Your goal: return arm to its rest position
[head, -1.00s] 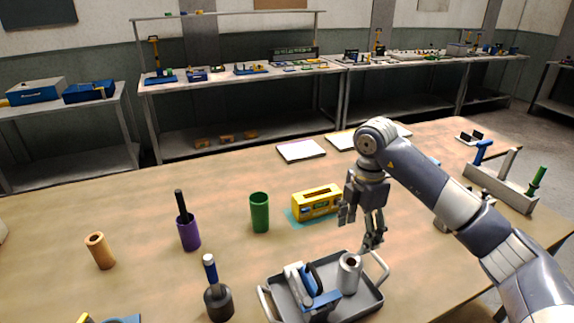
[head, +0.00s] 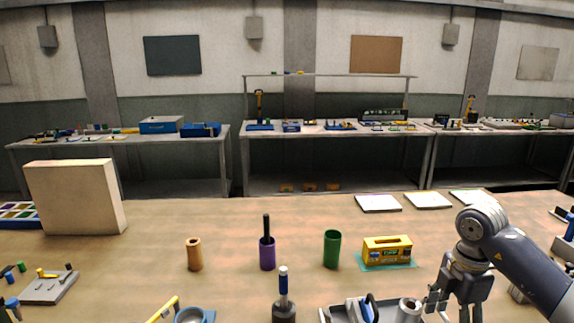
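My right arm (head: 530,265) comes in from the right edge. Its gripper (head: 455,310) points down beside the right end of the grey tray (head: 325,316), and its fingers stand apart with nothing seen between them. The fingertips are near or beyond the bottom edge of the head view. My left arm and gripper are not in view.
A yellow box (head: 387,250), green cup (head: 332,249), purple cup (head: 267,255) and orange cup (head: 194,254) stand mid-table. A blue-handled tool (head: 283,290) stands in front. A tall beige block (head: 75,198) is at left. Bare table lies between block and cups.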

